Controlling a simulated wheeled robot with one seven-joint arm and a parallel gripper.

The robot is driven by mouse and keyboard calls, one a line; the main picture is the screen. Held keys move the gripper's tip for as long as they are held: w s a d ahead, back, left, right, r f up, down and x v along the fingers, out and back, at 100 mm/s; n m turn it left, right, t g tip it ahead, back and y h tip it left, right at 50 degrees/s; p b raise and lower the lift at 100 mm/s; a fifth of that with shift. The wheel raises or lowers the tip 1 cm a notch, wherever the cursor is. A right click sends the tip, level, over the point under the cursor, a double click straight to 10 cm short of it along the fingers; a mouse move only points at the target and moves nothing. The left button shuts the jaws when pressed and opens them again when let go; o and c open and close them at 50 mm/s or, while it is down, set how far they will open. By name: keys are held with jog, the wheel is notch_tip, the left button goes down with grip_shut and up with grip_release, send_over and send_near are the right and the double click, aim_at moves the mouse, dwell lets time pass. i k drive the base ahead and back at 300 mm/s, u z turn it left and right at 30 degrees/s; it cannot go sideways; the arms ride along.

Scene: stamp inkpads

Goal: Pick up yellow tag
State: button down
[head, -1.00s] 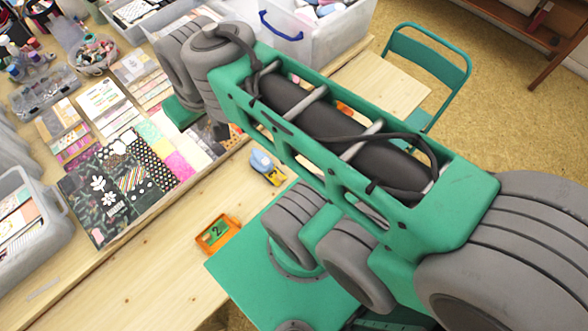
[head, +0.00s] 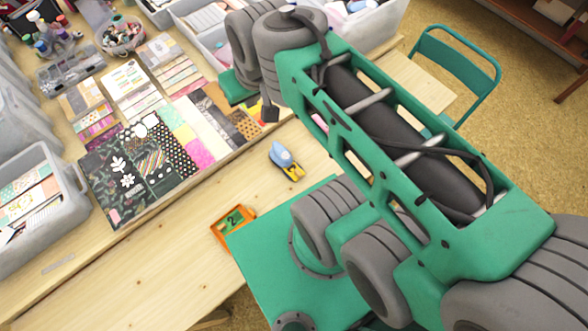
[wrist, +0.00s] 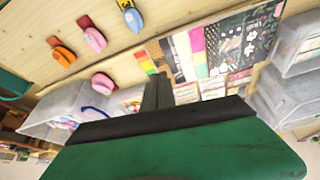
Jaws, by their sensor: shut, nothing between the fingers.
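No plainly yellow tag shows. An orange-framed tag with a green face and a "2" (head: 233,228) lies on the wooden table near its front edge, beside my green base. A blue stamp with a yellow base (head: 286,162) lies further back on the table; the wrist view shows a similar blue and yellow stamp (wrist: 131,16) at the top. My gripper (wrist: 157,80) shows in the wrist view as dark fingers shut together with nothing between them, above the table and pointing towards patterned papers. My arm covers part of the table in the head view.
Several pink and red stamps (wrist: 95,40) show in the wrist view. Patterned paper sheets (head: 140,165) cover the table's back half. Clear bins (head: 38,205) stand at the left and back. A green chair (head: 455,75) stands beyond. The table's front strip is mostly clear.

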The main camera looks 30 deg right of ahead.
aim_at(294, 171)
jog(key=u, duration=0.9)
jog(key=k, duration=1.15)
jog(key=u, duration=0.65)
jog(key=i, duration=0.65)
jog(key=u, duration=0.25)
